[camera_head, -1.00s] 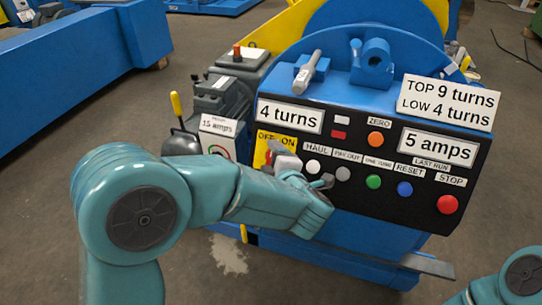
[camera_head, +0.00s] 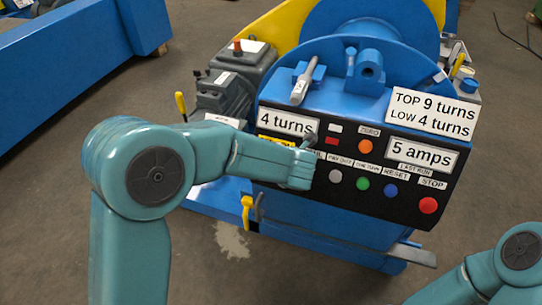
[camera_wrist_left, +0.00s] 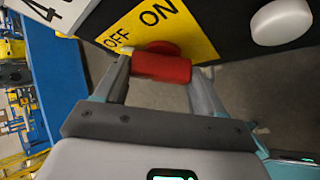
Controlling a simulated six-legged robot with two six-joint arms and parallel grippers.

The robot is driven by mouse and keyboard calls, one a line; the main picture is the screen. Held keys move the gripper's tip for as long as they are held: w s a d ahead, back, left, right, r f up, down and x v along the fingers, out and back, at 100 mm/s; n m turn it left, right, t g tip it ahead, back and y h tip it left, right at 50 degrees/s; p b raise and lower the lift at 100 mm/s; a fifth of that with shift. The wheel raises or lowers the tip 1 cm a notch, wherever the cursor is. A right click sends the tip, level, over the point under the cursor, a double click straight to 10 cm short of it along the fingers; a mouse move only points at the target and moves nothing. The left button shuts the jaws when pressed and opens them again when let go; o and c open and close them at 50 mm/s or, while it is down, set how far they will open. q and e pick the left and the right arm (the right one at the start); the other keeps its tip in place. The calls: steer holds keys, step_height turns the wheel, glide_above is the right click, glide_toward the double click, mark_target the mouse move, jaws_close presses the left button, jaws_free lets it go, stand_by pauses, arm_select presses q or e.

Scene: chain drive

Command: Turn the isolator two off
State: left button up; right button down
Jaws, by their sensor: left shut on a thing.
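The isolator's red handle (camera_wrist_left: 162,66) sits in front of a yellow OFF/ON plate (camera_wrist_left: 185,30) on the dark panel, in the left wrist view. My left gripper (camera_wrist_left: 160,74) is shut on this handle, one finger on each side. In the head view my left forearm and wrist cross the panel's left part. They hide the handle and most of the yellow plate (camera_head: 273,143); only a strip of the plate shows. I cannot read a number on the isolator. My right arm shows at the lower right; its gripper is out of view.
The blue machine's panel has a grey button (camera_head: 335,176), green button (camera_head: 363,184), blue button (camera_head: 390,191) and red stop button (camera_head: 428,205) right of my wrist. A white button (camera_wrist_left: 281,22) is close to the left gripper. A yellow lever (camera_head: 247,212) hangs below my forearm.

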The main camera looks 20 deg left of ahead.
arm_select(q)
steer(key=shift+n+p, duration=0.3)
steer(key=shift+h, duration=0.3)
steer(key=o, duration=1)
steer(key=shift+o, duration=0.2)
steer(key=p+v, duration=0.4)
steer(key=v, duration=1.2)
steer(key=shift+d, duration=0.2)
steer(key=shift+r, duration=0.1)
